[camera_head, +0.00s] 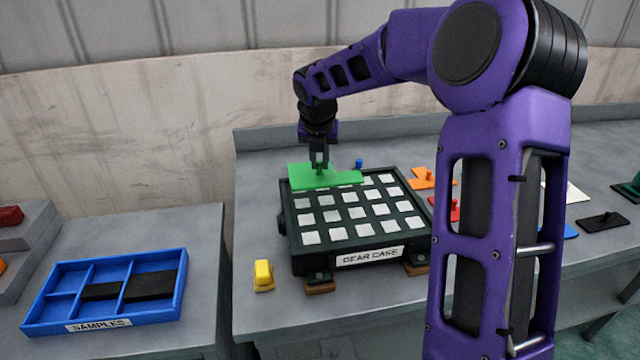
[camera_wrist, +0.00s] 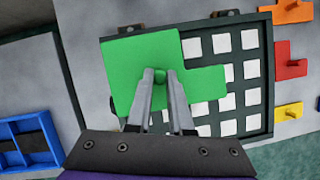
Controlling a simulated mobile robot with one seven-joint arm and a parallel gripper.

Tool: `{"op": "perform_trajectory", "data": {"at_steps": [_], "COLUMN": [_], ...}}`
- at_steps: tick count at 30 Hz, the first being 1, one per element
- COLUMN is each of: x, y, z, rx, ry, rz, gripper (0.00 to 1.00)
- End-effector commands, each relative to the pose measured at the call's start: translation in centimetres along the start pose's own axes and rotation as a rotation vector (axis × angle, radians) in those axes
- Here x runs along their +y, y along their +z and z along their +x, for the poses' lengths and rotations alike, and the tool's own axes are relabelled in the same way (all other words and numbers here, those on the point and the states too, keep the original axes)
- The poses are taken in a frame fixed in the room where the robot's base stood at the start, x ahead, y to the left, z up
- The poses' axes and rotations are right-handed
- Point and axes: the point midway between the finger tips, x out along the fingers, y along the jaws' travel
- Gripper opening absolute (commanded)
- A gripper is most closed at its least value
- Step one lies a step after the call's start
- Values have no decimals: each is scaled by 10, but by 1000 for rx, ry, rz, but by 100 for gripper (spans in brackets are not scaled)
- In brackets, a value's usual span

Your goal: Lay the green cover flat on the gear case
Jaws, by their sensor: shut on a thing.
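The green cover (camera_head: 340,178) is a flat plate with a step in its outline and a small knob. My gripper (camera_head: 319,168) is shut on the knob, at the back left of the gear case. In the wrist view the fingers (camera_wrist: 160,80) close on the knob of the cover (camera_wrist: 135,60). The gear case (camera_head: 317,247) is a dark box with rows of white square cells on top. The cover lies over its back left corner, partly past the rim. I cannot tell whether it touches the case or hangs just above it.
Orange (camera_head: 428,180) and red (camera_head: 447,208) knobbed pieces lie right of the case. A blue peg (camera_head: 358,163) shows behind it. A yellow block (camera_head: 263,275) stands at its front left. A blue samples tray (camera_head: 172,311) sits on the lower left table. My arm hides part of the right side.

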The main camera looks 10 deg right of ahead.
Motion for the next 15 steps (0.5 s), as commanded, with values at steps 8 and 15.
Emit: {"op": "perform_trajectory", "data": {"at_steps": [8,15], "x": [0,0], "y": [-15,-21], "z": [35,51], "rx": [1,-2], "ry": [0,0], "rz": [-1,1], "gripper": [0,0]}}
